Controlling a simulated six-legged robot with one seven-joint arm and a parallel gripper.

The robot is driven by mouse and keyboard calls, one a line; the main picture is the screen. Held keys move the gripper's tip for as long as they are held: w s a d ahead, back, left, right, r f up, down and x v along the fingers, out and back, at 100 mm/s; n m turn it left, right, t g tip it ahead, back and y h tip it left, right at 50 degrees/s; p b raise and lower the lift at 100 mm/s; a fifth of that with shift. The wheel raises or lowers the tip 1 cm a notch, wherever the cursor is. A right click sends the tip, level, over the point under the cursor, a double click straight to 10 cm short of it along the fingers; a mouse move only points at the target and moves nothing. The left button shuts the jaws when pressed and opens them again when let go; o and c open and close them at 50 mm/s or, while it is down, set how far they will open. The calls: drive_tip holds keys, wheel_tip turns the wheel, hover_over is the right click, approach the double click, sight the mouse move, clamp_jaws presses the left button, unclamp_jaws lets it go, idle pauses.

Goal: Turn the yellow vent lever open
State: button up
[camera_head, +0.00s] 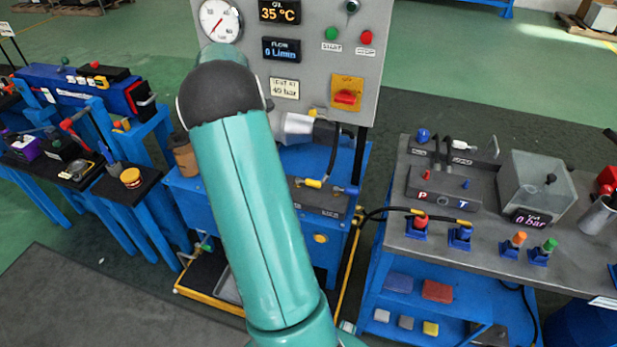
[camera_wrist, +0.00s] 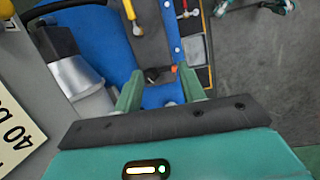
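A small yellow handle (camera_head: 313,183), which looks like the vent lever, sits on a dark block on top of the blue stand in the head view. A blue handle (camera_head: 346,190) is to its right. In the wrist view, a yellow-orange lever (camera_wrist: 130,10) lies at the top edge, beyond my fingers; I cannot tell for sure that it is the same one. My gripper (camera_wrist: 160,88) is open, its two green fingers apart, with a small dark part and blue surface showing between them. In the head view my arm hides the gripper.
A grey panel (camera_head: 290,70) with gauge, displays and buttons rises behind the stand. A silver motor (camera_head: 297,127) with a black cable is near the arm; a silver cylinder (camera_wrist: 75,75) is left of my fingers. A bench (camera_head: 400,240) with fittings stands right, past a floor gap.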

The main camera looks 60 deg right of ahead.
drive_tip(key=g, duration=0.2)
approach(313, 181)
drive_tip(key=shift+n+y, duration=0.3)
drive_tip(key=shift+n, duration=0.1)
drive_tip(key=x, duration=0.8)
drive_tip(key=shift+d+f, duration=0.2)
drive_tip(key=shift+d, duration=0.05)
clamp_jaws()
